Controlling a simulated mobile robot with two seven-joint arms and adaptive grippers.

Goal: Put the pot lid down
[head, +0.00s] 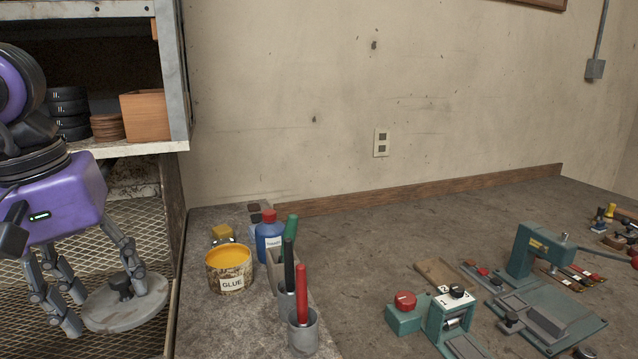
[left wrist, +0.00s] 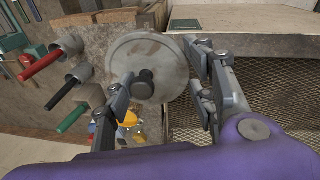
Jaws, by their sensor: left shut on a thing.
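The pot lid (head: 125,306) is a round, worn grey disc with a dark knob. My left gripper (head: 106,305) is shut on it and holds it left of the workbench edge, in front of the mesh. In the left wrist view the lid (left wrist: 165,52) shows between the fingers of the left gripper (left wrist: 160,76), with its knob (left wrist: 143,88) by the left finger. The exact contact is hard to see. The glue pot (head: 230,284) stands on the bench to the right of the lid, uncovered, with yellow glue showing. My right gripper is not in view.
Close to the glue pot stand a blue bottle (head: 268,243) with a red cap and cups with green, black and red handles (head: 302,295). A shelf (head: 120,150) is above left. Green machines (head: 540,250) stand at right. The bench's middle has bare room.

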